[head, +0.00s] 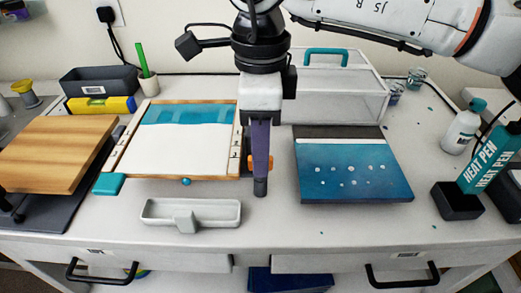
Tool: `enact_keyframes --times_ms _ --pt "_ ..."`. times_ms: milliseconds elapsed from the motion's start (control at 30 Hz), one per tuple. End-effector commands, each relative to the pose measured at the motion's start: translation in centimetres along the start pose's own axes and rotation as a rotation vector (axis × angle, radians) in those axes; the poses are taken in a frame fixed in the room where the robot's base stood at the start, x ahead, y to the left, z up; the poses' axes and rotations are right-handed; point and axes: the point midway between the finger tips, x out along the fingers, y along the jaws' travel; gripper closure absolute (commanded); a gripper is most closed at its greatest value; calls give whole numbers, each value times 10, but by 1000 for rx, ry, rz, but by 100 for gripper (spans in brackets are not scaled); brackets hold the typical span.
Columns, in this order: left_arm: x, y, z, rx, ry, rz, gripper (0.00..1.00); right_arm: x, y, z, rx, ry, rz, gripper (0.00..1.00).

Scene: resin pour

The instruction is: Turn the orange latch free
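The orange latch (269,162) shows at the right edge of the wood-edged pouring frame (183,179), partly hidden behind my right gripper's fingers. My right gripper (260,188) points straight down in front of the latch. Its fingers are seen edge-on, one behind the other, so I cannot tell whether they are open or shut, or whether they touch the latch. The frame holds a white surface with a teal band along its back. My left gripper is not in view.
A blue panel with pale dots (350,175) lies right of my gripper. A grey-white tray (190,213) sits in front of the frame. A wooden board (55,152) is at left. A heat pen box (490,160) and white bottle (463,128) stand at right. A clear-walled case (340,85) stands behind.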

Motion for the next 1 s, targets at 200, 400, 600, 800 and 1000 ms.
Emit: enact_keyframes --times_ms 200,400,600,800,1000 --pt "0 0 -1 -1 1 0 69 9 0 0 0 -1 -1 69" --pt "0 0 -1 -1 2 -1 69 9 0 0 0 -1 0 70" --pt "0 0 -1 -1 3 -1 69 9 0 0 -1 -1 0 100" --pt "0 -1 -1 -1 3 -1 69 9 0 0 -7 -2 0 100" --pt "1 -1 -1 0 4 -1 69 9 0 1 -60 -3 0 100"
